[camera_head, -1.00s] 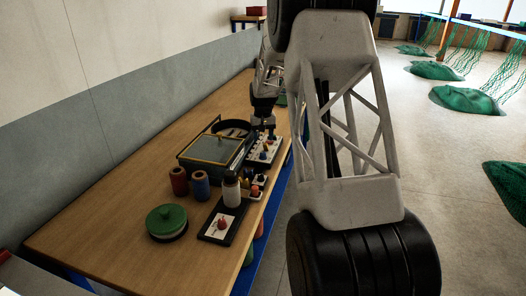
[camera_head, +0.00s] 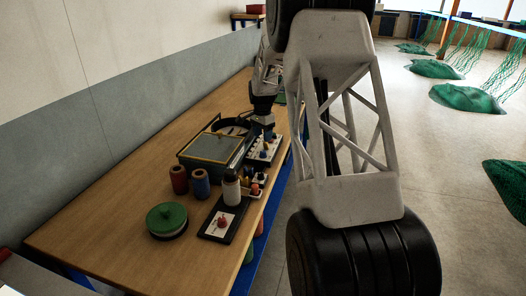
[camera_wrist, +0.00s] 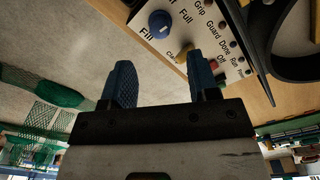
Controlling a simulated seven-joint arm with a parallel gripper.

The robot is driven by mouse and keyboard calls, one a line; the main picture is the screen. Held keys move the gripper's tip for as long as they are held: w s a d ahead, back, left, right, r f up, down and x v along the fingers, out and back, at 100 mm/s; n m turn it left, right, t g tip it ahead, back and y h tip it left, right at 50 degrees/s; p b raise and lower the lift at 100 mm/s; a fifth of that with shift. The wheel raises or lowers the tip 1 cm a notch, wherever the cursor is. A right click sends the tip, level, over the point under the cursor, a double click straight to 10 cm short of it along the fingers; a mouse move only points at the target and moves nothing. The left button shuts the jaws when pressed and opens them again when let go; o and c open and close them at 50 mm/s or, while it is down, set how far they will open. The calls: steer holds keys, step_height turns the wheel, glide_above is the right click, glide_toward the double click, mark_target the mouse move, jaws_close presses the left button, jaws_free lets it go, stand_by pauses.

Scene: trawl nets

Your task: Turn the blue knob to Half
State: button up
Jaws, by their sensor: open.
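The blue knob (camera_wrist: 160,23) is round with a small pale mark. It sits on a white labelled panel (camera_wrist: 200,45) at the top of the wrist view. The words "Fill" and "Full" are readable near it; I cannot read a "Half" label or tell the setting. A yellow knob (camera_wrist: 184,53) sits beside it. My gripper (camera_wrist: 162,80) is open and empty, its two blue fingers apart. The blue knob appears beyond the fingertips, not between them. In the head view my gripper (camera_head: 268,133) hangs over the far end of the panel, its fingers small.
A grey lidded box (camera_head: 210,150) stands left of the panel. Red (camera_head: 179,180) and blue (camera_head: 201,184) spools, a white bottle (camera_head: 231,190), a green-topped round tin (camera_head: 166,220) and a black-framed card with a red knob (camera_head: 222,222) stand nearer. The table's left side is clear.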

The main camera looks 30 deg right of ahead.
mark_target(263, 151)
stand_by(0.3)
steer(key=shift+s+f, duration=0.1)
steer(key=shift+f, duration=3.8)
steer(key=c, duration=0.9)
